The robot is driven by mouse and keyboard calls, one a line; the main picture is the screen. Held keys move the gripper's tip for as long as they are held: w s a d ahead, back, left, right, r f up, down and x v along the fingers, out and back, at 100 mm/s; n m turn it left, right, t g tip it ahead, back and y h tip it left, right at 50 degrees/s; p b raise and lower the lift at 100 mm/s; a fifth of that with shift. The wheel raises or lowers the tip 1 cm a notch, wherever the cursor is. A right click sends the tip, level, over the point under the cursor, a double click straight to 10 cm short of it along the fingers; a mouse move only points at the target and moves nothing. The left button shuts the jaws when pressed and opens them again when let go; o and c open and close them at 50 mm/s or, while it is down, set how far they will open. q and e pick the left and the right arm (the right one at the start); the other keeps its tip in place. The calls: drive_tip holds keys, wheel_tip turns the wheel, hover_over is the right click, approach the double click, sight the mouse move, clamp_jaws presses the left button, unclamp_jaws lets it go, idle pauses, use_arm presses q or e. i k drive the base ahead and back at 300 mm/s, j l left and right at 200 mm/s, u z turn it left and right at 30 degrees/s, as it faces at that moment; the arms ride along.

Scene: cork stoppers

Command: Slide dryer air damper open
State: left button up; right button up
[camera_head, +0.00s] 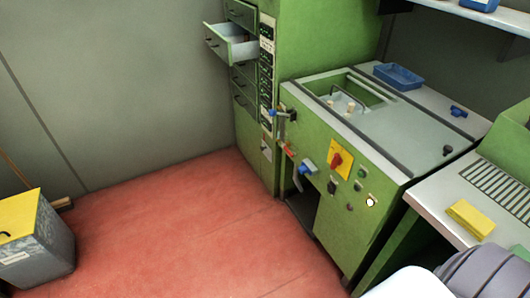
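The green machine (345,225), which may be the dryer, stands right of centre. Its pale top has a recessed opening (352,97) with a dark bar handle and small cork-coloured pieces in it. A blue-tipped dark lever (283,113) and a red-handled lever (289,150) sit at its left corner. A blue knob (457,112) and a dark knob (447,150) are on the right of the top. I cannot tell which part is the air damper or how it is set. Neither gripper shows; a white and grey ribbed part at the bottom right looks like my arm.
A green cabinet (312,40) stands behind, with one drawer (232,50) pulled out. A blue tray (398,77) lies at the back. A yellow sponge-like block (470,219) lies on the right counter. A grey bin (40,255) stands left. The red floor (180,235) between is clear.

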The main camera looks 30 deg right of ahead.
sight(264, 152)
drive_tip(key=i+z, duration=0.1)
drive_tip(key=z, duration=0.4)
drive_tip(key=i+j+z, duration=0.7)
drive_tip(key=i+j, duration=0.15)
drive_tip(key=j, duration=0.1)
